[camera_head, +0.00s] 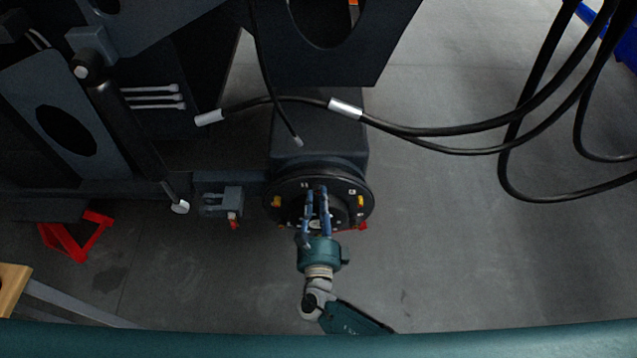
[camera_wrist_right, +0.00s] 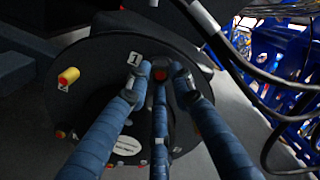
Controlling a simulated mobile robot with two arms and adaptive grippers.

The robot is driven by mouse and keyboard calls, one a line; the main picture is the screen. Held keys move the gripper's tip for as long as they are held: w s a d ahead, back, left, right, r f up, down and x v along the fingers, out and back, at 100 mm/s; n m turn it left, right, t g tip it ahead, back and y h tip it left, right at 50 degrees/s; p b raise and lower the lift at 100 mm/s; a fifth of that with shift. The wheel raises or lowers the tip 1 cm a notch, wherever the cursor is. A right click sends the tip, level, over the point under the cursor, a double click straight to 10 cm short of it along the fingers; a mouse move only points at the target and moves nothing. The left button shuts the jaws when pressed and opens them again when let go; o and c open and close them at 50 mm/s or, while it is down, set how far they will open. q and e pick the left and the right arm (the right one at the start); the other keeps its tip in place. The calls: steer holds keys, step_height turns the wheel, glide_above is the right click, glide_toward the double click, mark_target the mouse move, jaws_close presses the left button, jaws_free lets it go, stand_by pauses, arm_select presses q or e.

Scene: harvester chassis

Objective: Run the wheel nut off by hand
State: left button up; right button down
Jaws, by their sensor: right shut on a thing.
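The wheel hub (camera_head: 340,182) is a dark round disc on the chassis, and it also fills much of the right wrist view (camera_wrist_right: 100,110). My right gripper (camera_head: 316,192) reaches it from below in the head view. Its blue-wrapped fingers (camera_wrist_right: 158,78) are closed around a wheel nut (camera_wrist_right: 160,74) beside the label "1". Only a small red end of this nut shows between the fingertips. A yellow nut (camera_wrist_right: 68,77) sits on the hub by the label "2". Another yellow nut (camera_head: 360,202) shows at the hub's right side. My left gripper is not in view.
Black hoses (camera_head: 430,130) with metal ends hang above and right of the hub. A grey bracket (camera_head: 220,200) sits left of the hub. A red stand (camera_head: 75,237) is on the floor at left. The floor right of the hub is clear.

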steer(key=n+p, duration=0.2)
steer(key=n, duration=0.2)
steer(key=shift+s+r, duration=0.1)
steer(key=shift+r, duration=0.05)
steer(key=shift+f+n+p, duration=0.2)
steer(key=shift+n+p, duration=0.1)
steer(key=shift+n, duration=0.5)
steer(key=c, duration=1.6)
jaws_free()
steer(key=shift+o, duration=0.8)
steer(key=shift+c, duration=1)
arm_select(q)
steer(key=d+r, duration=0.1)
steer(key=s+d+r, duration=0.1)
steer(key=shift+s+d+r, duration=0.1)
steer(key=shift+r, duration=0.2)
